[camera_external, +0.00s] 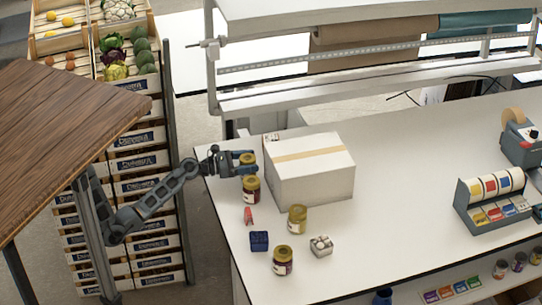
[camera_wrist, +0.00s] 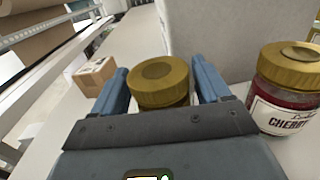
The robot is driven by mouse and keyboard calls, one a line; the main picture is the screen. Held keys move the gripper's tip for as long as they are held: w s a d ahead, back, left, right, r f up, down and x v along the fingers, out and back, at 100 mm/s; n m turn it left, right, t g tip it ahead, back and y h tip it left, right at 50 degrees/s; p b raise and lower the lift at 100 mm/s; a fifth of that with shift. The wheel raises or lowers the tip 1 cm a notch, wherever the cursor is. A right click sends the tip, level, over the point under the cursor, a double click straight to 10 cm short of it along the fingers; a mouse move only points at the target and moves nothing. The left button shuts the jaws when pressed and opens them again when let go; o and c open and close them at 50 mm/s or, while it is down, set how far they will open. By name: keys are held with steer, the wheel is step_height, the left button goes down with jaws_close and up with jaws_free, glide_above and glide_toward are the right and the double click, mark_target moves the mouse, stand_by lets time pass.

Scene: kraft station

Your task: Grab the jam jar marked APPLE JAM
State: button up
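A gold-lidded jar (camera_wrist: 158,82) stands between the two blue fingers of my gripper (camera_wrist: 165,88) in the wrist view. Its label is hidden. The fingers flank it, with a narrow gap at the right finger, so the gripper looks open around it. In the external view my gripper (camera_external: 247,159) is at the table's left end, beside the large box, and mostly covers this jar. A jar labelled CHERRY (camera_wrist: 285,92) stands to the right in the wrist view. No APPLE JAM label is readable in either view.
A large white box (camera_external: 310,175) stands close to the gripper. Nearer the front are a gold-lidded jar (camera_external: 251,190), two more jars (camera_external: 297,219) (camera_external: 282,261), a dark blue box (camera_external: 259,241) and a small pale container (camera_external: 321,246). The table's middle is clear.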

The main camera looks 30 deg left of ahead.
steer(key=c, duration=1)
